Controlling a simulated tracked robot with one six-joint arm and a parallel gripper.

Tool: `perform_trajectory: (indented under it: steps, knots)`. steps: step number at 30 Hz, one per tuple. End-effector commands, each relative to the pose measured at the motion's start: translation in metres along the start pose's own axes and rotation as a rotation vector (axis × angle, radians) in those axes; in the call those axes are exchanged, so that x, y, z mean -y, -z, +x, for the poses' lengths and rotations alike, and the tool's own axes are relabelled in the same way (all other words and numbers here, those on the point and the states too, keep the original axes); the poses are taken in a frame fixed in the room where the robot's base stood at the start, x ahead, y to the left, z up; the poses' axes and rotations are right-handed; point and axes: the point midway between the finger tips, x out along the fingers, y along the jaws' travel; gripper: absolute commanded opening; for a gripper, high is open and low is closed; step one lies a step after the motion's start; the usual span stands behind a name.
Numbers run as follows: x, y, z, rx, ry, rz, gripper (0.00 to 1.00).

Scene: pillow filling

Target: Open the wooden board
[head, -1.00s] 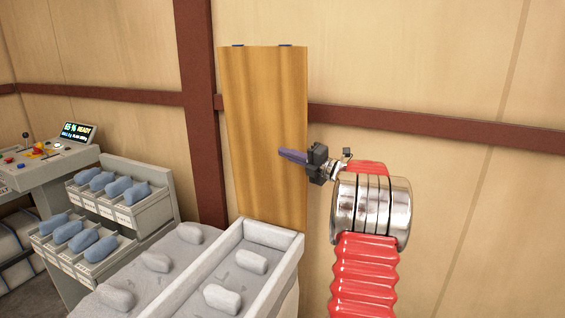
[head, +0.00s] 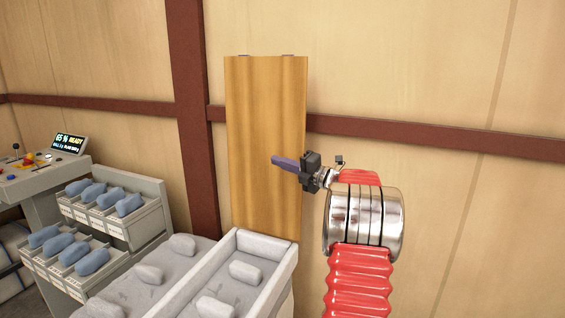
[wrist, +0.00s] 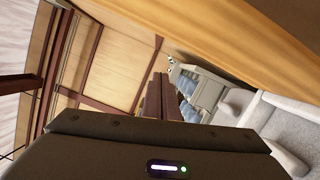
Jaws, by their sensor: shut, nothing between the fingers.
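The wooden board (head: 262,120) stands upright behind the grey tray, against the wall side, with two small dark fittings on its top edge. In the wrist view its edge (wrist: 235,45) runs across the upper right. My gripper (head: 275,160) is in front of the board's right part in the head view, its purple fingers pointing left. The fingers are shut and empty; they also show closed together in the wrist view (wrist: 158,95). I cannot tell from these views whether they touch the board.
A grey tray (head: 290,262) with pale pillow-shaped pieces lies below the board. Left of it stand racks (head: 150,222) of blue pillows and a control panel (head: 35,172) whose screen reads 65 % READY. A dark red post (head: 190,120) and plywood wall are behind.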

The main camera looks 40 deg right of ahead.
Motion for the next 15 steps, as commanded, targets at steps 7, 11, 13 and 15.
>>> perform_trajectory:
  steps: [7, 11, 13, 15]
  knots:
    - [-0.007, 0.019, -0.015, 0.003, 0.0, -0.001, 0.0]
    - [-0.009, 0.019, -0.038, 0.002, 0.0, 0.0, 0.0]
    - [-0.01, 0.019, -0.05, 0.003, 0.0, 0.0, 0.0]
    - [-0.011, 0.019, -0.062, 0.002, 0.0, 0.001, 0.0]
